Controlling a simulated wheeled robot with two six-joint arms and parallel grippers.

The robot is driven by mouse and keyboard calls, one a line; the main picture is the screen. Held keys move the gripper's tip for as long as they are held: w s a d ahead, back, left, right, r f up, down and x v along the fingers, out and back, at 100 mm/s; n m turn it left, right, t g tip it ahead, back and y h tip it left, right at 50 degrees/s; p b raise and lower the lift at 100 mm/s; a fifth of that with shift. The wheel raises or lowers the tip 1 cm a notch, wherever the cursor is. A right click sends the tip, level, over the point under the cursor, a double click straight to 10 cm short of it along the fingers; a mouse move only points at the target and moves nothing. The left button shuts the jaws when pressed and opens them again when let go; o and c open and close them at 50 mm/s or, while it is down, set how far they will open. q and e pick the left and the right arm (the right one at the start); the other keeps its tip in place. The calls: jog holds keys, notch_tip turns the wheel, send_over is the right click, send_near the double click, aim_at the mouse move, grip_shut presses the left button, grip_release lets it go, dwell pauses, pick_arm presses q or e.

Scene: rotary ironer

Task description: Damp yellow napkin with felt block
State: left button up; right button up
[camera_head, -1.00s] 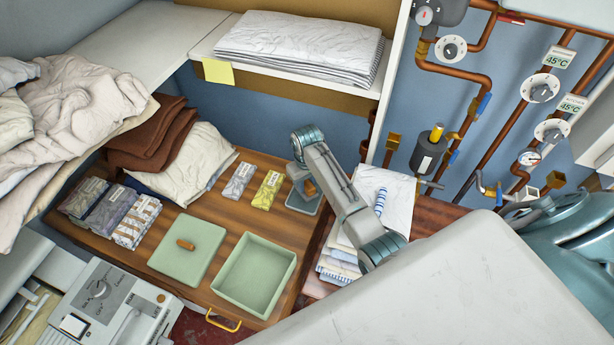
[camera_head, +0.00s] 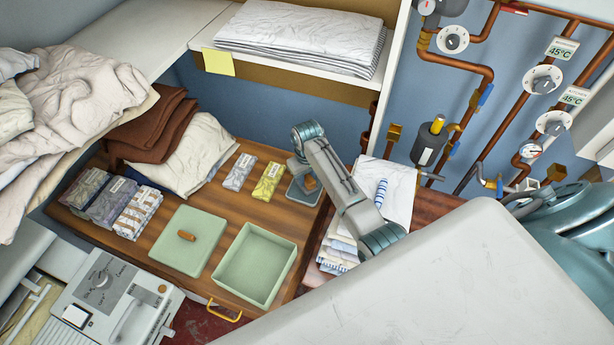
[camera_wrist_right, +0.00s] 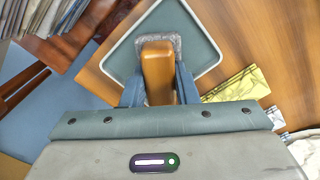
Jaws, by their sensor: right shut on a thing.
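The yellow napkin (camera_head: 268,181) lies folded on the wooden worktop, with a paper label on it. It also shows at the right of the right wrist view (camera_wrist_right: 238,86). The felt block has a wooden handle (camera_wrist_right: 158,72) and a grey felt pad (camera_wrist_right: 160,42). It is at the shallow tray (camera_head: 304,196), a dark teal dish with a pale rim. My right gripper (camera_wrist_right: 158,92) is shut on the block's handle, right of the napkin in the head view. I cannot tell whether the felt touches the tray floor. My left gripper is out of view.
A grey patterned napkin (camera_head: 240,171) lies left of the yellow one. A green box (camera_head: 254,266) and its lid (camera_head: 187,240) are in front. Folded linen (camera_head: 388,190) lies right of my right arm. More folded packets (camera_head: 137,212) are at the left.

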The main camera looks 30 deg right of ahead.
jog(key=shift+f, duration=0.45)
dwell(0.4)
jog(key=shift+s+f, duration=0.1)
dwell(1.4)
jog(key=shift+r, duration=3.55)
